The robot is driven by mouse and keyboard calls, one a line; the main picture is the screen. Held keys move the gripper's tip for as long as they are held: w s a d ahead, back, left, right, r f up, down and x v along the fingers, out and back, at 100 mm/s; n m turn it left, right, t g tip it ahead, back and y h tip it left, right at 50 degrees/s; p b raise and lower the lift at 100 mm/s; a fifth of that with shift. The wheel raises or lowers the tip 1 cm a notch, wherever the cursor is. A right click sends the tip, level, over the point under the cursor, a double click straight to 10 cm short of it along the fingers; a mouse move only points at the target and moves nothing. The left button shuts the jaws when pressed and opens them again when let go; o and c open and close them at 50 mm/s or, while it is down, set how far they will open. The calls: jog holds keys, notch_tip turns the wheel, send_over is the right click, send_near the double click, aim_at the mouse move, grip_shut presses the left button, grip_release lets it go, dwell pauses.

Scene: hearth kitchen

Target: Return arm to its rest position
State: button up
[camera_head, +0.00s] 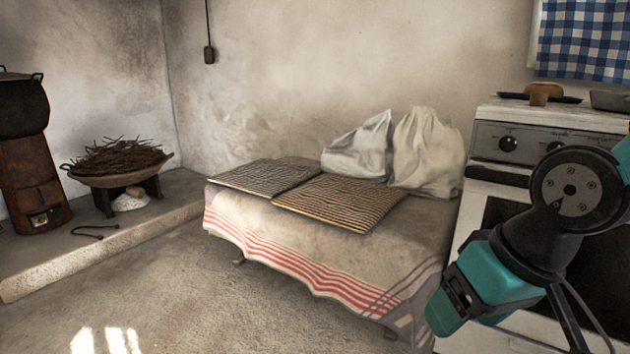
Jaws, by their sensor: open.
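Part of my arm shows at the right side, with a round black joint and a teal and black housing at its lower left end. The arm is bent in front of the white stove (545,115). Dark thin parts run down from it to the bottom edge. I can make out no gripper fingers, so what my gripper is near cannot be seen.
A low bench with a striped cloth (290,255) holds two woven mats (345,203) (262,178) and two pale sacks (428,152) (360,147). A bowl of twigs (118,160) and a dark pot (22,105) stand left. Floor at front left is clear.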

jog(key=s+a+r+n+g+y+p, duration=0.1)
jog(key=s+a+r+n+g+p, duration=0.2)
jog(key=s+r, duration=0.45)
notch_tip(320, 180, up, 33)
jog(key=p, duration=3.6)
jog(key=shift+s+d+r+n, duration=0.15)
jog(key=shift+s+d+n, duration=0.15)
jog(key=shift+d, duration=0.15)
